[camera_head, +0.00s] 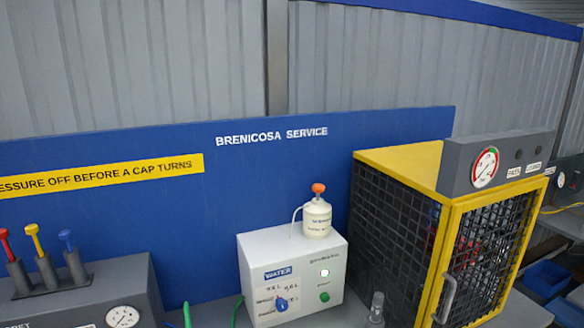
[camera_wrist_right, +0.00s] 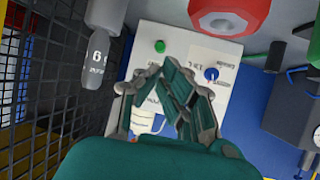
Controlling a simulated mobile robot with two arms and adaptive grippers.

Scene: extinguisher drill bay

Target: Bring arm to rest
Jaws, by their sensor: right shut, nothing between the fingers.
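My right gripper (camera_wrist_right: 180,92) shows in the right wrist view. Its fingers are drawn together with nothing between them. Behind it is the white WATER box, with a green button (camera_wrist_right: 160,46) and a blue knob (camera_wrist_right: 211,73). The gripper looks clear of the box, though the exact gap cannot be told. No gripper or arm shows in the head view. My left gripper is in neither view.
The white WATER box (camera_head: 270,250) carries a white bottle with an orange top (camera_head: 317,215). A yellow-framed mesh cage (camera_head: 395,235) with a gauge (camera_head: 484,167) stands to its right. A grey rack (camera_head: 100,285) is at left. A red round part (camera_wrist_right: 228,16) tops the wrist view.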

